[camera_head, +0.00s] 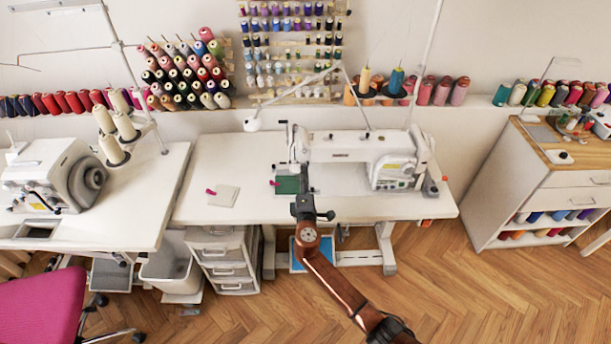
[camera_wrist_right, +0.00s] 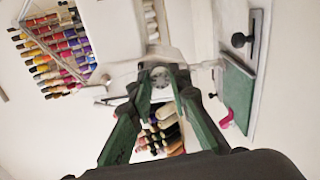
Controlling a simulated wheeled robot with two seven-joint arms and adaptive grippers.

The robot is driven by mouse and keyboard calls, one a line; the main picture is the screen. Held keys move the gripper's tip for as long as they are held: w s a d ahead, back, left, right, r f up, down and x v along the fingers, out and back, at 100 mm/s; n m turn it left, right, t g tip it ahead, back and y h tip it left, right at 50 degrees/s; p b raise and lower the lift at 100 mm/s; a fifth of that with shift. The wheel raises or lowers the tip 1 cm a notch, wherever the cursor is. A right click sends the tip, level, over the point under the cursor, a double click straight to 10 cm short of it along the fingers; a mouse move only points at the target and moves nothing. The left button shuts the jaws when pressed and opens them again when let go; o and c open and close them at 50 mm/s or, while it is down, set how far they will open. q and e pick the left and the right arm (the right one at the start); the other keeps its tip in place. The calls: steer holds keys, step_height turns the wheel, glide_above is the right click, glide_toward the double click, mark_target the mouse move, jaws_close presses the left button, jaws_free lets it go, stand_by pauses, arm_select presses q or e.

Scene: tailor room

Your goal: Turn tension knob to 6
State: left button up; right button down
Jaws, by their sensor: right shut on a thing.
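The white sewing machine (camera_head: 345,148) stands on the middle table. My right gripper (camera_head: 303,170) reaches up to the left end of its head. In the right wrist view, the tension knob (camera_wrist_right: 160,77) is a small round grey dial on the machine's head. The two green fingers of my right gripper (camera_wrist_right: 164,72) close in on the knob from both sides and are shut on it. The number the knob points to is too small to read. In the head view the gripper hides the knob. My left gripper is out of view.
A green cloth (camera_head: 287,185) lies under the machine's head, with a pink item (camera_head: 274,183) beside it. A white pad (camera_head: 223,195) lies on the table to the left. A serger (camera_head: 50,175) stands on the left table (camera_head: 130,215). Thread spools (camera_head: 185,75) line the wall.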

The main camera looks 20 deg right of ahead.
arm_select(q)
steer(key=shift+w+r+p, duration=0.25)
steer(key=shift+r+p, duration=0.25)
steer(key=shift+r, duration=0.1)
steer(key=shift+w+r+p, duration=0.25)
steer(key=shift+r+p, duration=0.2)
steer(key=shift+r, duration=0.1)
arm_select(e)
steer(key=shift+a+n, duration=0.1)
steer(key=shift+n, duration=1.8)
steer(key=c, duration=1.8)
jaws_free()
steer(key=v, duration=1.2)
